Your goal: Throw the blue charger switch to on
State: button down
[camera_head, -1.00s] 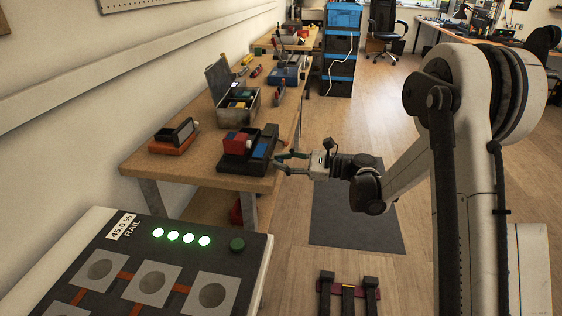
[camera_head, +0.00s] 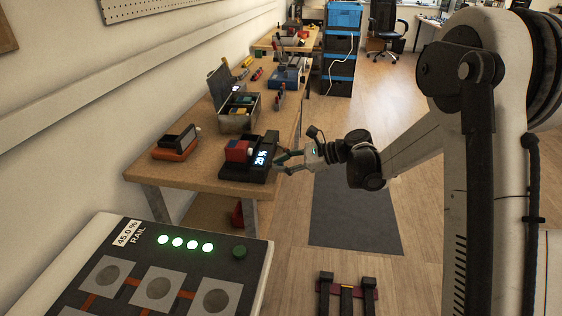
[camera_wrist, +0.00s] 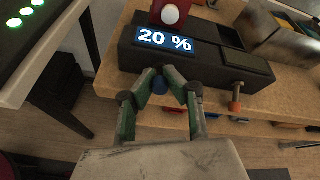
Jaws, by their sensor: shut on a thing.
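The dark charger (camera_head: 232,171) sits at the front right corner of the workbench, with its display (camera_wrist: 165,39) lit and reading 20 %. A blue round switch knob (camera_wrist: 159,85) sticks out of the charger's near side in the wrist view. My gripper (camera_wrist: 165,80) is shut on this knob, with its green-sided fingers on either side of it. In the head view my gripper (camera_head: 279,163) reaches the charger's right side from over the floor; the knob is hidden there. A red battery block (camera_head: 238,150) with a white button sits on the charger.
An orange device (camera_head: 174,153) stands left on the workbench (camera_head: 205,178). A grey open toolbox (camera_head: 235,122) is behind. My rail panel is at the lower left.

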jog(key=shift+a+r+h+p, duration=0.1)
jog(key=shift+r+h+p, duration=0.4)
jog(key=shift+h, duration=0.3)
jog(key=shift+f, duration=0.15)
jog(key=c, duration=2)
grip_release()
jog(key=v, duration=1.2)
jog(key=shift+w+a, duration=0.1)
jog(key=shift+w, duration=0.05)
